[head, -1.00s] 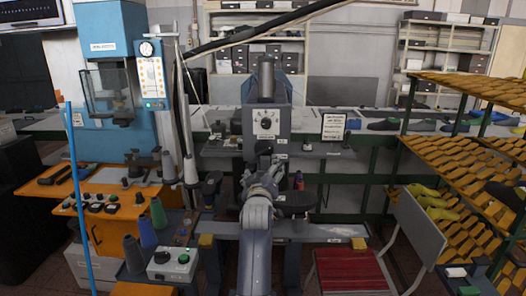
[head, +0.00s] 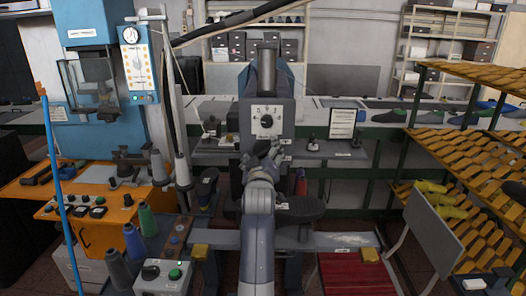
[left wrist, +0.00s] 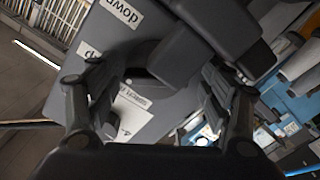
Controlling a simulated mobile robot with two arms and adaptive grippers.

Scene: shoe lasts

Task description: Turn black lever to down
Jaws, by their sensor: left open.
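The grey machine (head: 266,85) with a round dial (head: 266,122) stands straight ahead in the head view. My left gripper (head: 263,152) is just below the dial, in front of the machine's face, and hides part of it. In the left wrist view my left gripper (left wrist: 160,105) has its fingers spread apart. A dark block-like part (left wrist: 178,62), which looks like the black lever, shows beyond and between the fingers; I cannot tell whether they touch it. A white "down" label (left wrist: 122,12) is on the grey panel near it. My right gripper is not in view.
A blue machine (head: 100,35) and an orange bench (head: 95,205) with thread cones stand at left. A side shelf with a small sign (head: 343,122) is right of the dial. A red-seated chair (head: 350,275) and orange shoe racks (head: 460,150) stand at right.

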